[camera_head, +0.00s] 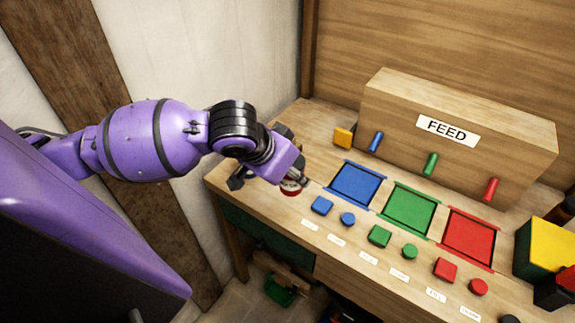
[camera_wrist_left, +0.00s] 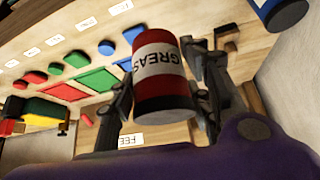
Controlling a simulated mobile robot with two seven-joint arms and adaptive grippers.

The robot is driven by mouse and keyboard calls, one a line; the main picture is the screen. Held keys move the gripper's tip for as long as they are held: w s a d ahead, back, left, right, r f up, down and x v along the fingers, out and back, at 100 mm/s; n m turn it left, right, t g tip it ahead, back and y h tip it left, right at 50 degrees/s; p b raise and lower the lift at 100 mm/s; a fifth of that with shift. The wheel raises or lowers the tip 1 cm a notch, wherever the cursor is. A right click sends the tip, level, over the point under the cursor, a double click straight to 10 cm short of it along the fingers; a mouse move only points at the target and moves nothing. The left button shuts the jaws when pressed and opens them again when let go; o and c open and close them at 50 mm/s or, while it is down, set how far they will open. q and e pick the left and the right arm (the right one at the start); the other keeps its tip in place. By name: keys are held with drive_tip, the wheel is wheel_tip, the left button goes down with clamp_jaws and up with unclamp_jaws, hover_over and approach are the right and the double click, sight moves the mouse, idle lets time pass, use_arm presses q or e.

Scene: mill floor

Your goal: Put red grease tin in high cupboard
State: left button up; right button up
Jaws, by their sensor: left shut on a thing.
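My left gripper (camera_head: 282,184) is at the left end of the workbench, shut on the red grease tin (camera_head: 291,188). In the head view the wrist and fingers hide most of the tin. In the left wrist view the tin (camera_wrist_left: 165,85) is red with a white band lettered "GREAS", and the dark fingers of the left gripper (camera_wrist_left: 162,75) lie on both sides of it. I cannot tell whether the tin touches the bench top. No high cupboard is visible. My right gripper is not in view.
On the bench (camera_head: 325,125), a wooden FEED box (camera_head: 455,125) with coloured pegs stands at the back. Blue (camera_head: 356,183), green (camera_head: 409,209) and red (camera_head: 468,238) squares and several coloured buttons lie before it. A blue container (camera_wrist_left: 283,12) is at the wrist view's top right.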

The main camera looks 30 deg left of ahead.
use_arm(q)
drive_tip(key=w+a+f, duration=0.1)
drive_tip(key=w+f, duration=0.2)
drive_tip(key=w+a+f, duration=0.2)
drive_tip(key=w, duration=0.2)
drive_tip(key=w+a+f+b, duration=0.1)
drive_tip(key=w+a+f, duration=0.1)
drive_tip(key=w+f, duration=0.1)
drive_tip(key=shift+w+a+f, duration=0.15)
drive_tip(key=shift+a+f, duration=0.05)
drive_tip(key=shift+f, duration=0.15)
drive_tip(key=shift+w+a+f, duration=0.1)
drive_tip(key=shift+w+f, duration=0.1)
drive_tip(key=shift+f, duration=1.5)
drive_tip(key=shift+f, duration=0.1)
drive_tip(key=shift+f, duration=0.1)
drive_tip(key=o, duration=1.4)
